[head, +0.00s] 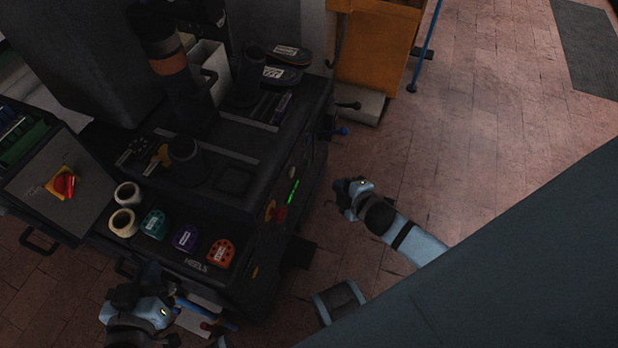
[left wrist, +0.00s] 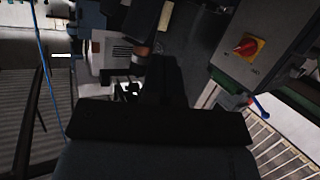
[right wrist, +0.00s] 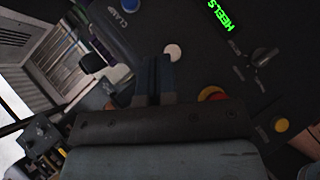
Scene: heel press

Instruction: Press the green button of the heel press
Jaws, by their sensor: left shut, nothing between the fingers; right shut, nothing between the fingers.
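The heel press (head: 215,175) is a dark machine on the left of the head view. Its control side faces right and carries a lit green display (head: 293,192), a pale round button (head: 292,172) and a red stop knob (head: 275,211). In the right wrist view the display reads HEELS (right wrist: 222,18), and the pale button (right wrist: 173,52) shows just beyond my fingertips. I see no clearly green button; the fingers hide part of the panel. My right gripper (head: 345,190) is shut and empty, apart from the panel. My left gripper (head: 152,273) is shut and empty near the press's front edge.
A cabinet with a red switch (head: 64,183) stands at left. Tape rolls (head: 128,194) and coloured heel pieces (head: 187,237) lie on the press.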

